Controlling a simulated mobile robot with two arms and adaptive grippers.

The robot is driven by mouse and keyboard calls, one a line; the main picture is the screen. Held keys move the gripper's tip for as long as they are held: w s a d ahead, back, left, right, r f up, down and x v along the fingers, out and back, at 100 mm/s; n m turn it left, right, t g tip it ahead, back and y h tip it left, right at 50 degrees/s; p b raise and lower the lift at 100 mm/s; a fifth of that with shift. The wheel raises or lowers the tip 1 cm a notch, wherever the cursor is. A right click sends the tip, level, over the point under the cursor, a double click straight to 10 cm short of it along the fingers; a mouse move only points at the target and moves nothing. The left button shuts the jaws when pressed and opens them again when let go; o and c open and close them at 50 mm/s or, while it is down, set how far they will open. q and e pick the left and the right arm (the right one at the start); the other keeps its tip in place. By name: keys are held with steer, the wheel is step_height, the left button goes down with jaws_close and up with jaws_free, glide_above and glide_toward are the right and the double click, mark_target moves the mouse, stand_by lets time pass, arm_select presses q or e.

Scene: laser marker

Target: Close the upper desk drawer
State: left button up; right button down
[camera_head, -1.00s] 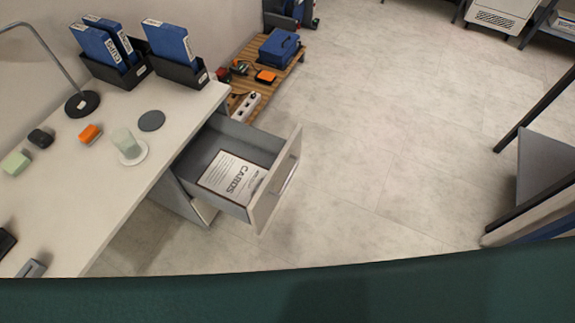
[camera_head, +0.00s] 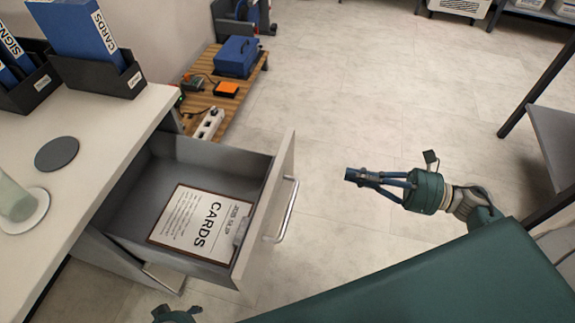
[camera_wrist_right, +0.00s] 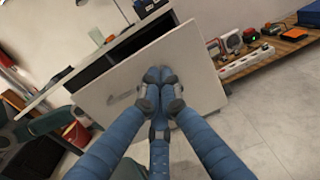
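The upper desk drawer (camera_head: 130,191) is pulled well out from under the white desk top. Its pale front panel (camera_head: 262,215) carries a metal bar handle (camera_head: 287,210). A sheet marked CARDS (camera_head: 203,222) lies inside. My right gripper (camera_head: 352,176) is to the right of the drawer front, apart from the handle, with its blue fingers together and nothing seen between them. The left gripper's fingers are not visible.
The desk top (camera_head: 110,140) holds a dark round coaster, a cup and blue binders in black holders. A wooden pallet (camera_head: 205,95) with a power strip and a blue case stands behind the drawer. A shelf (camera_head: 555,140) stands at right. The floor between is clear.

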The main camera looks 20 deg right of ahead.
steer(key=p, duration=0.1)
glide_toward(285, 162)
steer(key=shift+n, duration=0.3)
steer(key=x, duration=0.6)
steer(key=shift+s+a+r, duration=0.1)
steer(key=shift+r, duration=0.3)
steer(key=shift+w+a, duration=0.25)
steer(key=shift+a, duration=0.1)
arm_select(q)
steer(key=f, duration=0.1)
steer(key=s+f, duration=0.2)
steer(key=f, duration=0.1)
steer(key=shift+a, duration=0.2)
arm_select(e)
steer(key=shift+f, duration=0.1)
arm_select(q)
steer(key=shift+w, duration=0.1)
arm_select(e)
steer(key=shift+a, duration=0.1)
